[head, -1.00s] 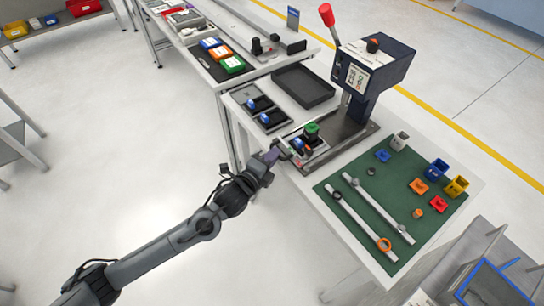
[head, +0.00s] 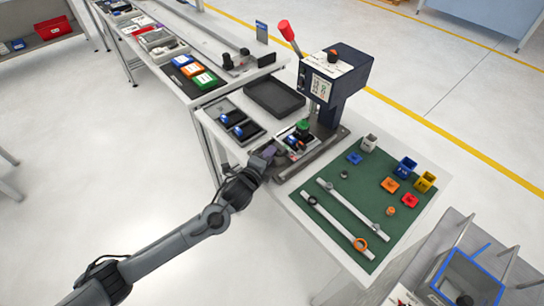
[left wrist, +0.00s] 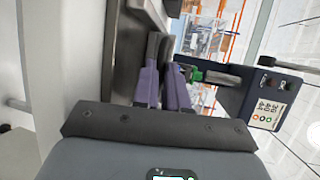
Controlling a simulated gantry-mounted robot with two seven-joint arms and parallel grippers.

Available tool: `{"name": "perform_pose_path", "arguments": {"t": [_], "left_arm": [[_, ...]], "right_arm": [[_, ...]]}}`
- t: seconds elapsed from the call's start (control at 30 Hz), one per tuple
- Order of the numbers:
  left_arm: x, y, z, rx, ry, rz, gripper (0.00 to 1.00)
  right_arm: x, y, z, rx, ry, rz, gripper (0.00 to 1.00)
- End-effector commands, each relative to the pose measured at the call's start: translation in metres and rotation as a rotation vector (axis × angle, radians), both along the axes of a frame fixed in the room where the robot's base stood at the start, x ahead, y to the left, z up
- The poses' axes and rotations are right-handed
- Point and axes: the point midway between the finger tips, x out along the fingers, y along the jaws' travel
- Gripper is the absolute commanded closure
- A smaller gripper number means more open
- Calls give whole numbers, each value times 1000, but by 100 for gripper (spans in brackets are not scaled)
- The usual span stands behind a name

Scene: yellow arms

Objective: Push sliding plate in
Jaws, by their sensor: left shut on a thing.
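The sliding plate (head: 291,145) is a small light plate carrying dark parts and a green-topped piece (head: 303,125). It sits on the dark metal base of the press (head: 341,75), close in front of the press column and partly under its head. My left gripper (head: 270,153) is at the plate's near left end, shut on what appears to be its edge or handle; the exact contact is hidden. In the left wrist view, its purple fingers (left wrist: 163,75) point towards the press base, with the green piece (left wrist: 191,73) just to their right. My right gripper is out of view.
Dark trays with blue parts (head: 238,125) lie left of the press, and an empty black tray (head: 274,98) stands behind them. A green mat (head: 340,190) with white rails and coloured blocks covers the table's right part. The red-knobbed lever (head: 286,31) rises above the press.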

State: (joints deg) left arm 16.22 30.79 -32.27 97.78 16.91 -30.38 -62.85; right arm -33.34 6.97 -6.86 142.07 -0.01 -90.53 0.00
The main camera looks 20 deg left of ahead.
Motion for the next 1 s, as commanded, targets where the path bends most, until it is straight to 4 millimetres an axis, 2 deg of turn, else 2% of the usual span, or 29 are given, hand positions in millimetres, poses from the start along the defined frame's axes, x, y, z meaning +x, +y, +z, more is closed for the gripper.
{"name": "perform_pose_path", "arguments": {"t": [0.07,0.1,0.23,0.53,0.67,1.0], "left_arm": [[0,0,0,0,1,0,100],[0,0,0,0,1,0,82],[0,0,0,0,1,-1,62],[-1,0,0,0,1,-1,62],[-8,0,2,1,1,-1,62],[-61,1,12,1,3,-3,62]], "right_arm": [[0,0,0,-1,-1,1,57],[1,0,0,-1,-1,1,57],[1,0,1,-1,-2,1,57],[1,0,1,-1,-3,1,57],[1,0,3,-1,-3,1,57],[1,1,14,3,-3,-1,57]]}}
